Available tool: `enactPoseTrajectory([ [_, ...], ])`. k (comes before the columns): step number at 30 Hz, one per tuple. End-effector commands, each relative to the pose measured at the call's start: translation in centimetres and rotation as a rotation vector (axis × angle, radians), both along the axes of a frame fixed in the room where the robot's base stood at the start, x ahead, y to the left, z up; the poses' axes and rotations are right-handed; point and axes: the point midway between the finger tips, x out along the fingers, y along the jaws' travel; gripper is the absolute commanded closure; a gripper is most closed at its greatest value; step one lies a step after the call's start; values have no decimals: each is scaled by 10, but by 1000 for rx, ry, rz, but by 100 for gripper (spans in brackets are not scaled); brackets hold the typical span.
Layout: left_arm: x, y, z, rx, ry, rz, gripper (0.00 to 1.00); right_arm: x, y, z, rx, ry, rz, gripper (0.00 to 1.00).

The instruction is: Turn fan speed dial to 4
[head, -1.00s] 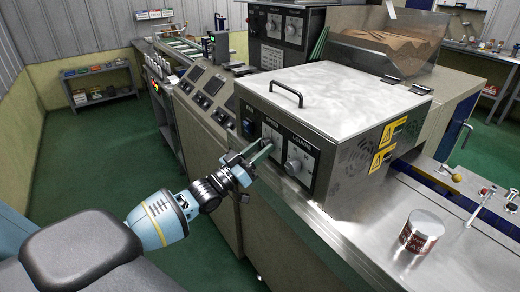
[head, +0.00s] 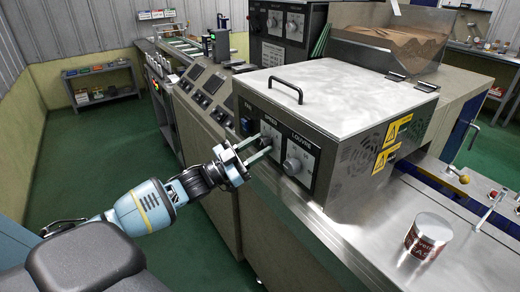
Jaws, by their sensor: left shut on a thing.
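The metal control box has a dark front panel (head: 312,178) with a switch at the left and two round dials. The fan speed dial (head: 272,143) is the left one, mostly hidden by my fingers, so its setting cannot be read. My left gripper (head: 266,148) reaches the panel from the left, its two fingers shut around that dial. The second dial (head: 291,166), under the louvre label, is pale and stands free to the right. My right gripper is not in view.
The box has a lid with a black handle (head: 285,87). A labelled can (head: 428,236) stands on the steel counter (head: 385,245) at the right. Another panel with dials is behind. Green floor at the left is open.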

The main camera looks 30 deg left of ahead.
Motion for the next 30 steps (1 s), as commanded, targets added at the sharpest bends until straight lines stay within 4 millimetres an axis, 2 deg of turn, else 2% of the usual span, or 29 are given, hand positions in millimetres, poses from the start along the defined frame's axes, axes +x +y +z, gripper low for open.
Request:
enactPoseTrajectory([
  [13, 0, 1, 1, 247, -102, -1, 89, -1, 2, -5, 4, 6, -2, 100],
  [30, 1, 1, 2, 297, -123, 0, 89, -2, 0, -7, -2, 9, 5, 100],
])
